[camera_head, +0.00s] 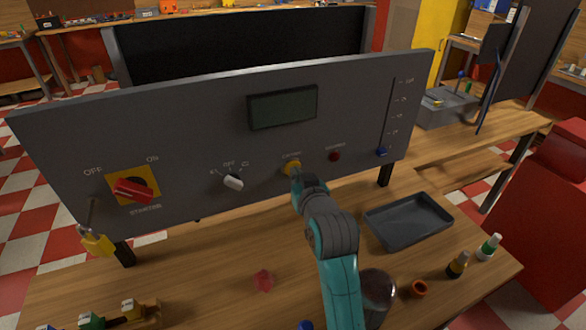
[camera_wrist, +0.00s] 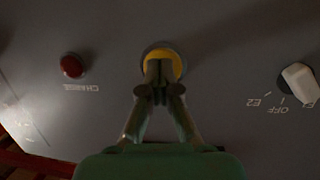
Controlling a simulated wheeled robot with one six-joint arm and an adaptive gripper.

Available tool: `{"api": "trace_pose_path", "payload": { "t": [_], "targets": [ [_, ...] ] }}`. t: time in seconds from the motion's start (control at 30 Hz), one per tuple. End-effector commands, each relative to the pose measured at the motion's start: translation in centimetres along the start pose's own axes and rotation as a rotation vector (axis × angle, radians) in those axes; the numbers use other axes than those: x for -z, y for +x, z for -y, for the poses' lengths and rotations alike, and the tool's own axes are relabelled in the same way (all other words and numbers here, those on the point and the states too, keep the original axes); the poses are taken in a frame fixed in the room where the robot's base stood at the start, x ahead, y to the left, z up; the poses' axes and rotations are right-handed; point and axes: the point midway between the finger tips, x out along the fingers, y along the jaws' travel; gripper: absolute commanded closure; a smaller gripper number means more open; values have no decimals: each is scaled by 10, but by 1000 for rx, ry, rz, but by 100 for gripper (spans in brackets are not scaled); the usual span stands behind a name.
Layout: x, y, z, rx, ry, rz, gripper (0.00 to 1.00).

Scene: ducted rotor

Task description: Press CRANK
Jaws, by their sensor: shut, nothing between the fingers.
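The grey control panel (camera_head: 190,140) stands upright on the wooden bench. A yellow round button (camera_head: 291,167) sits in its lower middle, under a small label too blurred to read surely. It also shows in the wrist view (camera_wrist: 163,56), set in a dark ring. My gripper (camera_head: 297,177) is shut and empty, its fingertips in front of this button. In the wrist view my fingertips (camera_wrist: 159,69) overlap the button's lower part. I cannot tell whether they touch it or whether it is pushed in.
A red button (camera_wrist: 72,66) marked CHARGE and a white selector knob (camera_wrist: 299,82) flank the yellow one. A red switch (camera_head: 133,191) on a yellow plate, a padlock (camera_head: 96,242), a blue slider (camera_head: 382,152) and a display (camera_head: 283,107) are farther off. A dark tray (camera_head: 408,222) lies right of my arm.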

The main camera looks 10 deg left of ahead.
Motion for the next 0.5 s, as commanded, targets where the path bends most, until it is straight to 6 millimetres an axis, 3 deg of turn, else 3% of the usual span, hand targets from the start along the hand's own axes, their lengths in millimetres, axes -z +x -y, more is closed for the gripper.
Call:
{"api": "trace_pose_path", "payload": {
  "t": [0.5],
  "targets": [
    [-8, -32, -5, 0, 0, 0, 100]
  ]
}}
